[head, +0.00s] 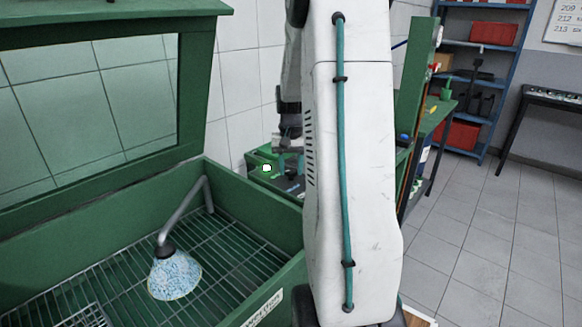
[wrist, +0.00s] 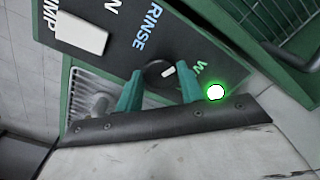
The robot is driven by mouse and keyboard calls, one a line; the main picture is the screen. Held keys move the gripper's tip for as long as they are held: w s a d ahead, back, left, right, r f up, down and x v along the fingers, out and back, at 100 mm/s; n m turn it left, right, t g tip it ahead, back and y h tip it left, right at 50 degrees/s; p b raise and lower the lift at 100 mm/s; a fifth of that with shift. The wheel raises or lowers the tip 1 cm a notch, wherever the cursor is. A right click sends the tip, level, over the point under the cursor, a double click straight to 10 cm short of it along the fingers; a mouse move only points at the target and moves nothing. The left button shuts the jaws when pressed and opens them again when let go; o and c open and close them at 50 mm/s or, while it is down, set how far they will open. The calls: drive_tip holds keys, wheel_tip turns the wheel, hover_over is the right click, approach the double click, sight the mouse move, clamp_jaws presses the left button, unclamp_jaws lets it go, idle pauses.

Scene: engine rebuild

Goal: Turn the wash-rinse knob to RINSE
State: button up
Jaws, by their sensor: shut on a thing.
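The wash-rinse knob (wrist: 153,75) is round and black with a short white pointer mark. It sits on a dark panel (wrist: 100,55) in the wrist view. The pointer slants toward the W of a green, partly hidden label (wrist: 200,68), not toward the blue RINSE label (wrist: 146,28). My gripper (wrist: 160,80) has its two green fingers on either side of the knob and is shut on it. In the head view my gripper (head: 288,142) is small, over the green control box, and the knob cannot be made out there.
A white switch or plate (wrist: 80,33) is beside the N label. A lit lamp (wrist: 216,92) glows green-white near the knob; it also shows in the head view (head: 267,168). A green wash basin (head: 250,235) with a grate and a spray head (head: 175,275) stands at left. Open floor lies at right.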

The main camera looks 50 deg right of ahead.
sight(291, 170)
drive_tip(key=n, duration=0.4)
drive_tip(key=shift+r+n, duration=0.1)
drive_tip(key=shift+n, duration=2.1)
drive_tip(key=o, duration=1)
wheel_tip(291, 170, up, 8)
drive_tip(key=shift+f, duration=0.1)
